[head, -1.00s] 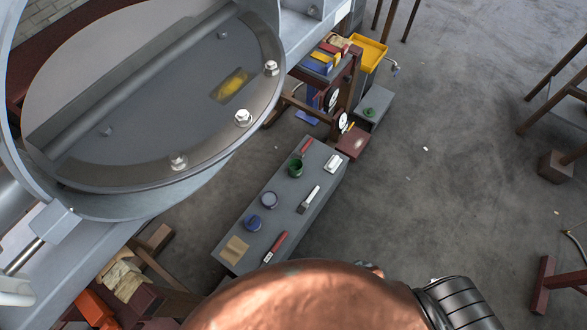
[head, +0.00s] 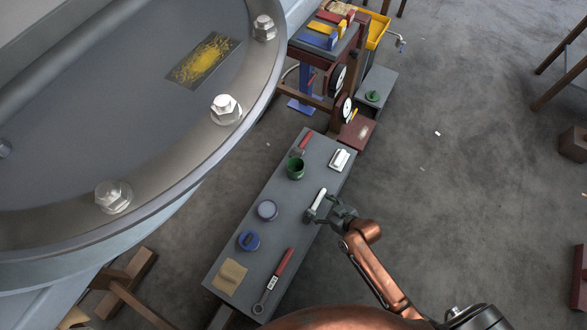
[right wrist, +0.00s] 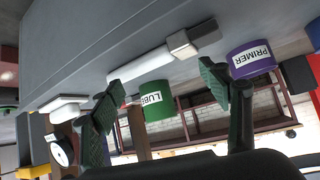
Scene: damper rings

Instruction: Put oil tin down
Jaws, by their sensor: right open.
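A green tin (head: 295,168) stands upright and open on the grey bench; the right wrist view shows it inverted, as a green tin labelled LUBE (right wrist: 160,101). I see no label reading oil, so I cannot tell that this is the oil tin. My right gripper (head: 335,210) is open and empty at the bench's right edge, beside a white-handled brush (head: 319,199). In the right wrist view its fingers (right wrist: 160,92) are spread wide, with the brush and green tin beyond them. My left gripper is not in view.
A large flanged grey vessel (head: 130,190) fills the left. Open floor lies right.

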